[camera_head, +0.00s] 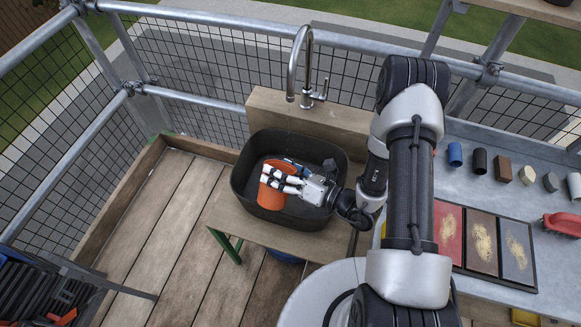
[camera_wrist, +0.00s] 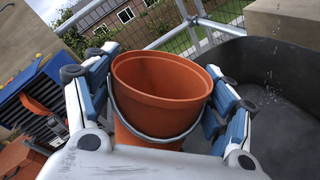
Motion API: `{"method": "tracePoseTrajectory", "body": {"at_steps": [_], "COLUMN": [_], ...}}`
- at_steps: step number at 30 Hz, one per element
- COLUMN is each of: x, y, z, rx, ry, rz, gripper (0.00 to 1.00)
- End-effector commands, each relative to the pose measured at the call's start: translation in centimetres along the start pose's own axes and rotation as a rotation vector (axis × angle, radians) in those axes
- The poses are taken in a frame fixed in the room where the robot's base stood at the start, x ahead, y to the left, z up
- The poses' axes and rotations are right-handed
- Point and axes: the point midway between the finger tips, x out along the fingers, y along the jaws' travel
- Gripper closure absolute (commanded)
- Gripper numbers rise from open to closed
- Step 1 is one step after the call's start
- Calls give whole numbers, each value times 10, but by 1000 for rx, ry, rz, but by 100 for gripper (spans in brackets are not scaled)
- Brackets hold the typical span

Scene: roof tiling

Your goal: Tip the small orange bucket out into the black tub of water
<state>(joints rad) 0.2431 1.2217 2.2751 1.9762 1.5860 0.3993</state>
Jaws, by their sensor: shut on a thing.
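The small orange bucket (camera_head: 271,199) is in my gripper, over the left part of the black tub (camera_head: 325,215). In the wrist view, the bucket (camera_wrist: 162,85) sits between the two blue-and-white fingers (camera_wrist: 160,100), its rim and grey wire handle showing. Its visible inner wall is bare orange; its bottom is hidden. I cannot tell how far it is tilted. My gripper (camera_head: 281,180) is shut on the bucket and reaches in from the right. The tub wall (camera_wrist: 283,62) also shows at the right of the wrist view, with pale droplets near it.
A metal tap (camera_head: 292,70) stands behind the tub on a wooden block. The bench (camera_head: 222,218) holds the tub. On the right, a grey table carries a tray of coloured panels (camera_head: 480,242), several small blocks and a red-handled tool (camera_head: 562,224).

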Motion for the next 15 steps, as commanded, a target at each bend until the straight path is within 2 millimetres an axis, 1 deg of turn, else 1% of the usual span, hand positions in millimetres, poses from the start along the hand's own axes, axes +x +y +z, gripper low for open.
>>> {"method": "tracePoseTrajectory", "body": {"at_steps": [12,15], "x": [3,3], "y": [-17,-14], "z": [-4,2], "rx": [264,327], "ry": [51,64], "rz": [-3,-3], "gripper": [49,49]}}
